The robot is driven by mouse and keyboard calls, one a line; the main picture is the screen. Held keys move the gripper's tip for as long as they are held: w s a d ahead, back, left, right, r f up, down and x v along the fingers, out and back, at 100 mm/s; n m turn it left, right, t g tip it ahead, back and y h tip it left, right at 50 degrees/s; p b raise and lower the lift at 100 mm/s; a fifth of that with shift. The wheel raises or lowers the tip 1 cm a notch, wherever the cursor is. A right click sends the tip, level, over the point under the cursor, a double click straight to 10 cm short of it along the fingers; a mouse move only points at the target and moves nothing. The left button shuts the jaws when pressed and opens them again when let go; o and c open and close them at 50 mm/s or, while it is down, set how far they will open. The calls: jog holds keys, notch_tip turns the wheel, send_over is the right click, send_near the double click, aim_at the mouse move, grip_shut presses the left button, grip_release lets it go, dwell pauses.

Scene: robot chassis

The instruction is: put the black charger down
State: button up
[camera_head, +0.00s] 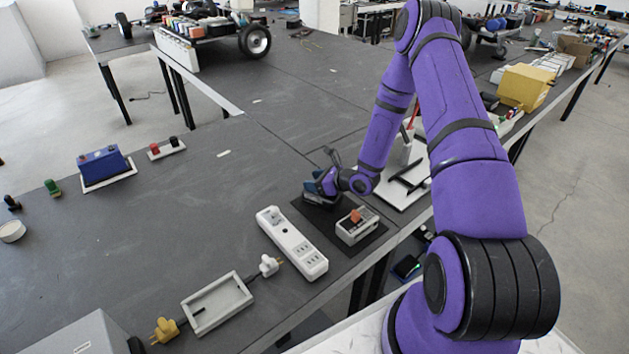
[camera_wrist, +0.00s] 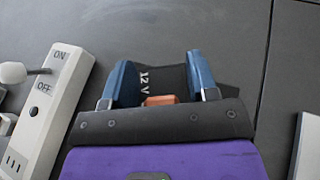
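The black charger (camera_wrist: 172,80), with "12 V" printed in white on it, fills the gap between the blue fingers of my gripper (camera_wrist: 165,78) in the wrist view. The fingers press in from both sides, and an orange-brown part (camera_wrist: 160,100) shows between them near my gripper's body. In the head view my gripper (camera_head: 325,185) points down low over the dark table, with a black shape (camera_head: 320,201) just under it. Its lower side is hidden, so I cannot tell if it touches the table.
A white power strip (camera_head: 291,243) lies just left of my gripper; it also shows in the wrist view (camera_wrist: 48,115). A white board (camera_head: 405,185) lies to the right.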

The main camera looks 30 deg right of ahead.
jog(key=shift+r, duration=0.15)
jog(key=v, duration=1.2)
jog(key=s+a+r+n+g+y, duration=0.1)
jog(key=s+a+r+n+g, duration=0.15)
jog(key=a+r+n, duration=0.4)
jog(key=s+a+r+n+g+y, duration=0.1)
jog(key=s+a+r+n+g, duration=0.2)
jog(key=r, duration=0.6)
jog(key=s+a+r+n+g+y, duration=0.1)
jog(key=a+r+n+g, duration=0.25)
jog(key=r+n, duration=0.35)
jog(key=s+r+n+t+h, duration=0.3)
jog(key=s+r+n+h, duration=0.7)
jog(key=s+r, duration=0.8)
jog(key=shift+s+n, duration=1.35)
jog(key=shift+s, duration=0.15)
jog(key=shift+a, duration=0.1)
